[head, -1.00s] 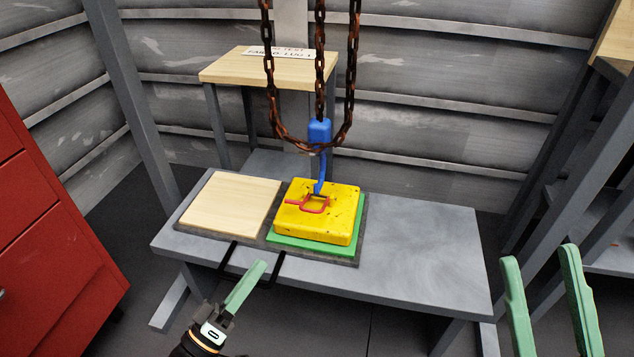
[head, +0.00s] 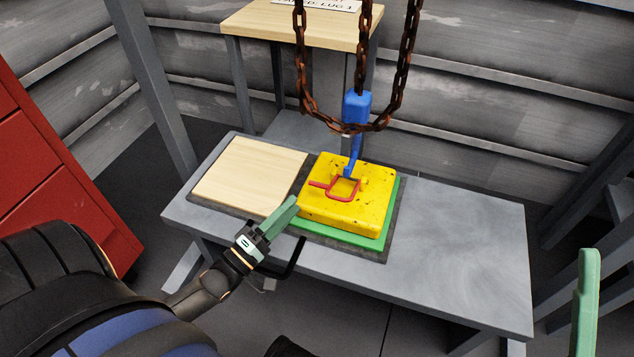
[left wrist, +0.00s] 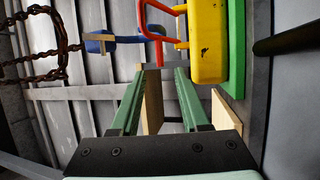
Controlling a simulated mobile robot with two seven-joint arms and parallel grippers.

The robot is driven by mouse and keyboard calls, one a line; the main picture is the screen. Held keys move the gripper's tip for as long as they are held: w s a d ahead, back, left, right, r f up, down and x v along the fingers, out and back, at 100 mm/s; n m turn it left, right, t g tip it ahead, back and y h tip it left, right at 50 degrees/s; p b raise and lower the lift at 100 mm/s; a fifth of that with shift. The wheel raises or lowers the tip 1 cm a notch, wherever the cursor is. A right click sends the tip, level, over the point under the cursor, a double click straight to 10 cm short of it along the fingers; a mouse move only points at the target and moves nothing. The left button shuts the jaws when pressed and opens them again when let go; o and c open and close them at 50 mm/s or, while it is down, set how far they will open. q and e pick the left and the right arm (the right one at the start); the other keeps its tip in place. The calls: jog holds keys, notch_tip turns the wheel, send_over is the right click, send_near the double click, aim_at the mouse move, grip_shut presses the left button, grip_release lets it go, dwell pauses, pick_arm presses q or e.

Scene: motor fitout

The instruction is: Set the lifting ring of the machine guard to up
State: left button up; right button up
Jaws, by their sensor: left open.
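The machine guard (head: 325,205) is a yellow block on a green pad (head: 378,240). Its red lifting ring (head: 333,195) is on its top, with a red tab pointing left. In the left wrist view the ring (left wrist: 146,18) stands out from the guard's face (left wrist: 207,45); its exact tilt is hard to tell. My left gripper (head: 293,203) is at the guard's near left edge, open and empty. In the left wrist view its fingers (left wrist: 155,72) are apart, with the ring's tab just beyond them. One green finger of my right gripper (head: 586,300) shows at the lower right, far from the guard.
A blue hook (head: 356,108) hangs over the guard, its lower end close to the ring. Rusty chains (head: 302,80) hang around it. A wooden board (head: 250,176) lies left of the guard on the grey bench (head: 470,250). The bench's right side is clear.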

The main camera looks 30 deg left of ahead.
aim_at(315, 183)
pick_arm(q)
jog(key=b+x, duration=0.2)
jog(key=x, duration=0.6)
jog(key=shift+w+r, duration=0.1)
jog(key=shift+w, duration=0.3)
grip_shut()
dwell(0.9)
